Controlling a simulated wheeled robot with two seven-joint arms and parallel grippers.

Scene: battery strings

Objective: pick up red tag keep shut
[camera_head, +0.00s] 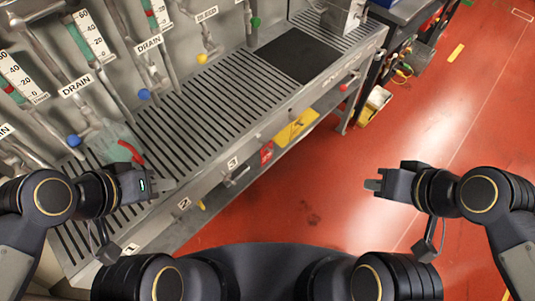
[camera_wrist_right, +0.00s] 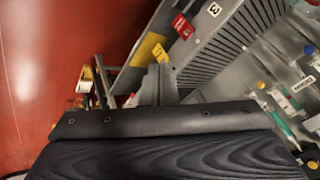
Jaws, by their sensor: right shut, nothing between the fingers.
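A red tag (camera_head: 266,153) hangs on the front edge of the grey slatted bench (camera_head: 222,92), beside a larger yellow tag. The red tag also shows in the right wrist view (camera_wrist_right: 182,27); its lettering is too small to read. My right gripper (camera_head: 370,185) is shut and empty over the red floor, to the right of the tag and apart from it. It also shows in the right wrist view (camera_wrist_right: 158,84). My left gripper (camera_head: 168,186) is over the near left part of the bench, left of the tag; whether its fingers are apart is unclear.
A yellow tag (camera_head: 296,128) hangs to the right of the red tag. A clear item with a red strip (camera_head: 118,146) lies on the bench's left. Pipes, gauges and coloured knobs line the back wall. A black mat (camera_head: 298,58) lies farther along. The red floor (camera_head: 420,120) at right is mostly open.

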